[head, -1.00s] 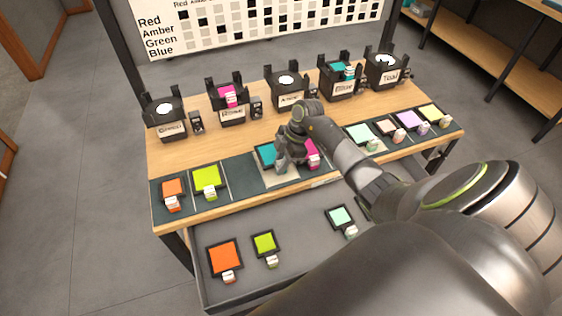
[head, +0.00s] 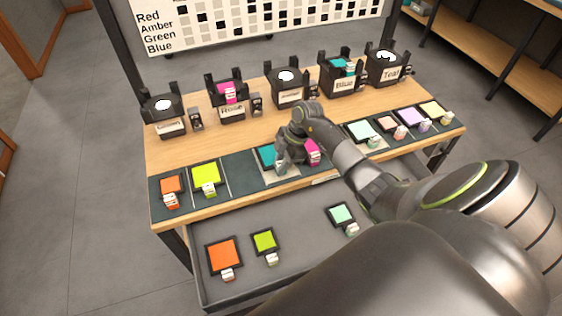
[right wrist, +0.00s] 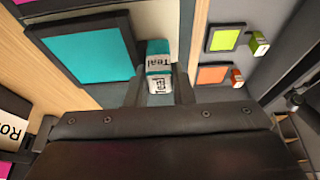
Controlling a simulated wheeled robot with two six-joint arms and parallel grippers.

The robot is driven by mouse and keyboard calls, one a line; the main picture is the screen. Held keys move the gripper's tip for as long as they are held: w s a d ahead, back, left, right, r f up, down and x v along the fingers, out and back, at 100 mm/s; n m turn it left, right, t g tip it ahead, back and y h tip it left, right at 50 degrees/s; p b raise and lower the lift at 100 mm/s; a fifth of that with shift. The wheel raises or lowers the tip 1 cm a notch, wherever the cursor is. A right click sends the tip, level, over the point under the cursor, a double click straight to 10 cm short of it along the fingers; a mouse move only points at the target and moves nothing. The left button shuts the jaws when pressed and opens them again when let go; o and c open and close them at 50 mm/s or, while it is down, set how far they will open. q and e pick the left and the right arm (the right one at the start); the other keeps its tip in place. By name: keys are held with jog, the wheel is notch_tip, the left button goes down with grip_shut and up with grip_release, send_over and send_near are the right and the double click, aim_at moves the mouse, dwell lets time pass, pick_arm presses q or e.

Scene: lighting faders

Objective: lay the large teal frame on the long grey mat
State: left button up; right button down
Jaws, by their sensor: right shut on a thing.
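The large teal frame (head: 267,156) is a teal square in a dark border with a white tag marked "Teal". My right gripper (head: 281,167) is shut on that tag, which shows between the fingers in the right wrist view (right wrist: 158,70). The frame lies flat over a paler grey mat area (head: 284,181) in the strip along the table's front. I cannot tell whether it touches the mat. The teal face (right wrist: 88,55) fills the upper left of the wrist view. My left gripper is not in view.
A magenta frame (head: 313,149) stands close right of the teal one. Orange (head: 170,184) and lime (head: 206,174) frames lie left; several pale frames lie right. Black labelled lamps stand behind. The open drawer (head: 290,260) below holds orange, lime and mint frames. Bare wood is free behind the strip.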

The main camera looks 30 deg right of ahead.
jog(key=shift+f, duration=0.25)
jog(key=c, duration=1.2)
grip_release()
jog(key=shift+o, duration=0.2)
jog(key=shift+r, duration=0.1)
jog(key=a+r+p+v, duration=0.1)
jog(key=p+v, duration=0.3)
jog(key=v, duration=2)
jog(key=shift+w+a+p, duration=0.2)
jog(key=shift+a+p, duration=0.15)
jog(key=shift+a, duration=0.4)
jog(key=shift+f, duration=0.1)
